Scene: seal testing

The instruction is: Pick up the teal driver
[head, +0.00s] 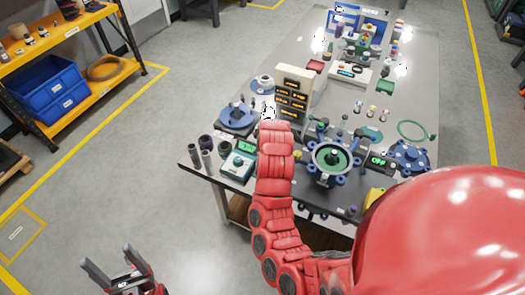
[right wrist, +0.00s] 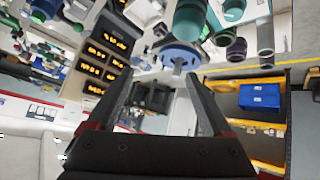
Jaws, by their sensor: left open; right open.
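I cannot pick out the teal driver with certainty in either view. Teal rounded shapes (right wrist: 190,20) show at the top of the right wrist view, cut by its edge; I cannot tell what they are. My left gripper (head: 122,262) is open and empty at the lower left of the head view, over the floor and away from the table. My right gripper (right wrist: 159,80) is open with nothing between its fingers in the right wrist view. In the head view my red right arm reaches over the table's near edge and hides that gripper.
The grey table (head: 310,50) is crowded. A beige display tower (head: 292,90), a blue flanged part (head: 238,118), dark cylinders (head: 206,158) and a round green-centred fixture (head: 331,158) stand near my right arm. A yellow shelf (head: 110,82) with a blue bin (head: 48,92) stands left.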

